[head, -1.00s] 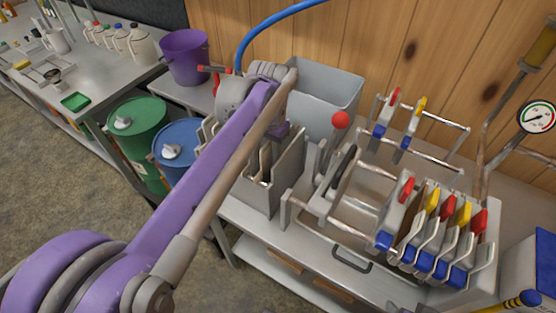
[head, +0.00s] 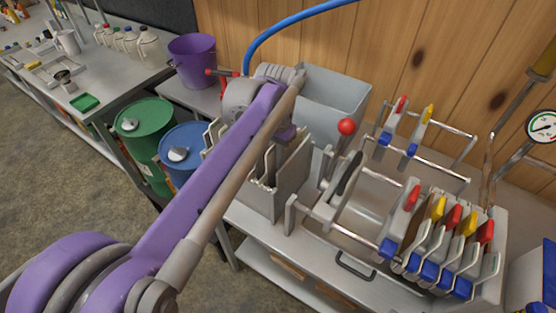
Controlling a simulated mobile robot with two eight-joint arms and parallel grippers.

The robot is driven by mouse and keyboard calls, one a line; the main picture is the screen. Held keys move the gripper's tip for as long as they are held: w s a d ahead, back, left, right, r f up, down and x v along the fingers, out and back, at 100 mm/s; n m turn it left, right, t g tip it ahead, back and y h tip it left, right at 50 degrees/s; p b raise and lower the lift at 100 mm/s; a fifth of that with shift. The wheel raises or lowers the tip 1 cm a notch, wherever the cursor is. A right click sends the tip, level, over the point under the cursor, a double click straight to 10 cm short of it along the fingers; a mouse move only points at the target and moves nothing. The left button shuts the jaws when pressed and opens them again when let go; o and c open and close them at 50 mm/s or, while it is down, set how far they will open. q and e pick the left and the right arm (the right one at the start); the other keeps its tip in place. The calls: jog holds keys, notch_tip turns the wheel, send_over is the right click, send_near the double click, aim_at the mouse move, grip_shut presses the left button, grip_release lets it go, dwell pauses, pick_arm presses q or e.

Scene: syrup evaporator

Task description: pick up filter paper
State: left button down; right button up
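My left arm crosses the view, and its gripper (head: 284,134) is at the far end, above a grey open bin (head: 292,180) holding upright pale sheets or plates (head: 268,168). The arm hides most of the gripper, so I cannot tell its opening or whether it touches anything. I cannot tell for certain which thing is the filter paper; the pale upright pieces in the bin are partly hidden by my arm. My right gripper is not in view.
A filter press with red, yellow and blue handled plates (head: 440,235) stands at the right, with a red-knobbed lever (head: 346,127). A grey tub (head: 345,95) is behind. A purple bucket (head: 192,62), green drum (head: 145,125) and blue drum (head: 185,150) are left.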

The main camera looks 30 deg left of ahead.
pick_arm(q)
notch_tip(320, 180, up, 17)
jog(key=p, duration=0.2)
jog(key=shift+r, duration=0.15)
dwell(0.3)
jog(key=shift+r+p, duration=0.45)
jog(key=shift+p, duration=0.4)
dwell(0.7)
